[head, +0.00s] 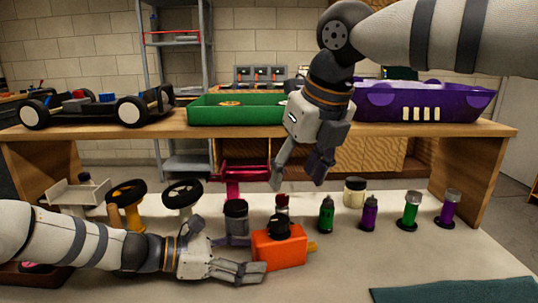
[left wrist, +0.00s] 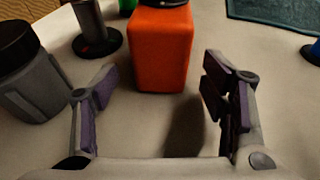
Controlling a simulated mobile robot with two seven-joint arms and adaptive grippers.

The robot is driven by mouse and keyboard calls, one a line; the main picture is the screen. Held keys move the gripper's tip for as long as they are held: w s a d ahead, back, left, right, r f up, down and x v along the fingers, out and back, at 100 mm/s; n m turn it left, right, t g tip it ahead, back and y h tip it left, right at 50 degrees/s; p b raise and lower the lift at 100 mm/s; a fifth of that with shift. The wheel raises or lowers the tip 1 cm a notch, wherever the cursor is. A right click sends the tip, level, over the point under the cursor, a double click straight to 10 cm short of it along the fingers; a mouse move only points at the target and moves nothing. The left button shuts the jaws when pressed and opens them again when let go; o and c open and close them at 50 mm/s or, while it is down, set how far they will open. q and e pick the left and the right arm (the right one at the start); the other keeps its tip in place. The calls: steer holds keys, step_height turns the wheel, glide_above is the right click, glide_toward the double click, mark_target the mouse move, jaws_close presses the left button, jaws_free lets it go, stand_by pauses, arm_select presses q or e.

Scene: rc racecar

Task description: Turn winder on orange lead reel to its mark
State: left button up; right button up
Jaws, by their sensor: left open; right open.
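The orange lead reel (head: 279,250) is a box standing on the lower table, with a black winder (head: 281,225) on its top. A mark on it cannot be made out. My left gripper (head: 262,272) is low over the table, just left of the reel, with its fingers pointing at it. In the left wrist view the orange reel (left wrist: 162,48) stands ahead of the open, empty fingers (left wrist: 165,95), and only the winder's black lower edge (left wrist: 163,2) shows at the top. My right gripper (head: 297,180) hangs open and empty above and behind the reel.
A grey jar with a dark lid (head: 236,219) stands left of the reel. Green (head: 326,215) and purple (head: 370,213) bottles stand to its right. A teal mat (head: 455,290) lies front right. A raised shelf behind bears a car chassis, a green tray (head: 235,115) and a purple bin (head: 450,103).

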arm_select(q)
steer(key=v, duration=1.2)
steer(key=shift+s, duration=0.1)
